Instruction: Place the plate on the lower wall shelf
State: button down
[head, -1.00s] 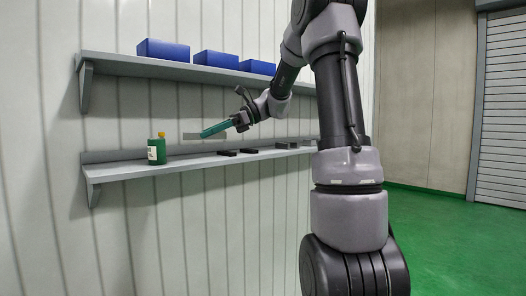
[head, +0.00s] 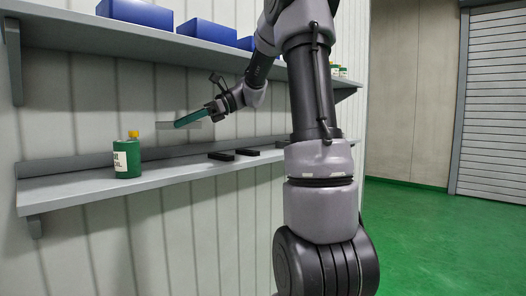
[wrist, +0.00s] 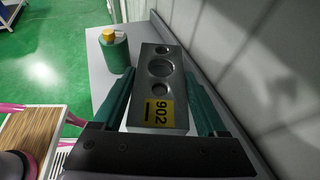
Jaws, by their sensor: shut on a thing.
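The plate (wrist: 151,88) is a grey block with round holes and a yellow label reading 902. My gripper (wrist: 160,80) is shut on it, one green finger along each side. In the head view my gripper (head: 192,118) holds the plate (head: 164,126) in the air, between the two shelves. The plate is clear of the lower wall shelf (head: 75,187), and the fingers partly hide it there. The lower shelf also shows beneath the plate in the wrist view (wrist: 103,75).
A green bottle (head: 127,158) with a yellow cap stands on the lower shelf, left of the plate. Dark blocks (head: 221,156) lie on that shelf to the right. The upper shelf (head: 110,36) with blue bins (head: 135,12) is overhead. Bare shelf lies between bottle and blocks.

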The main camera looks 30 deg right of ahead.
aim_at(186, 164)
jog(key=shift+d, duration=0.1)
jog(key=shift+f, duration=0.3)
notch_tip(186, 164, down, 9)
jog(key=shift+s+d+f, duration=0.1)
jog(key=shift+f, duration=0.1)
jog(key=shift+f, duration=0.15)
grip_release()
